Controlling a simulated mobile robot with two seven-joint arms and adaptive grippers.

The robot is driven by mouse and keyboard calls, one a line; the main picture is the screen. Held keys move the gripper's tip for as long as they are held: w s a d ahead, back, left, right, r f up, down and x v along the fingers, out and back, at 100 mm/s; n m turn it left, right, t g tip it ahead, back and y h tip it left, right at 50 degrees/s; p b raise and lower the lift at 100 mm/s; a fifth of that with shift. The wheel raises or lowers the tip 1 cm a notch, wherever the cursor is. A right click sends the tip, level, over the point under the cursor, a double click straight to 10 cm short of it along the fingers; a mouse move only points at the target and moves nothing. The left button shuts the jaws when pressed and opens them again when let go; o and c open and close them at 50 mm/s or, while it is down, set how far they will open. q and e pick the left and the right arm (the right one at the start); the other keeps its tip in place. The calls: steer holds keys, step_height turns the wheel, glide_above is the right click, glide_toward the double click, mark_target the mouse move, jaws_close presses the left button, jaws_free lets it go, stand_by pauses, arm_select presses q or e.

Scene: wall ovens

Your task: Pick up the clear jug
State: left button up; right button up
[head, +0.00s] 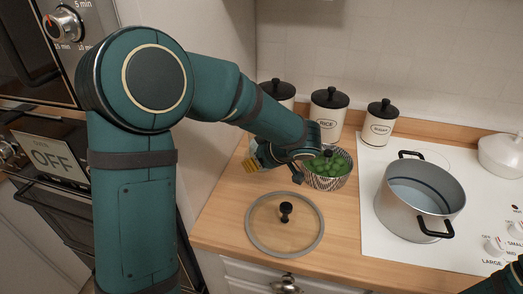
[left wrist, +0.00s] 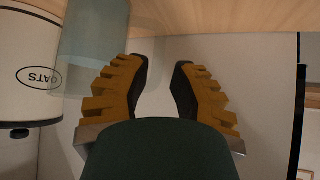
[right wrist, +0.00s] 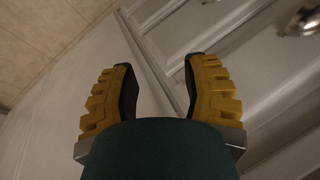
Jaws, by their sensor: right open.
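The clear jug (left wrist: 92,45) seems to be the pale bluish, see-through shape at the upper left of the left wrist view, beside the oats canister (left wrist: 28,70). I cannot make it out in the head view, where my left arm covers part of the counter. My left gripper (left wrist: 162,77) has its fingers apart with nothing between them; the jug lies to the left of its left finger. In the head view this gripper (head: 250,160) is over the counter's left side. My right gripper (right wrist: 158,70) is open and empty, low by white cabinet fronts.
A patterned bowl of green produce (head: 328,170) is close to my left wrist. A glass lid (head: 284,224) lies in front on the wooden counter (head: 220,220). Lidded canisters (head: 329,112) line the back. A grey pot (head: 421,197) stands on the white cooktop (head: 380,245).

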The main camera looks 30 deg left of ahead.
arm_select(q)
steer(key=x, duration=0.5)
jaws_close()
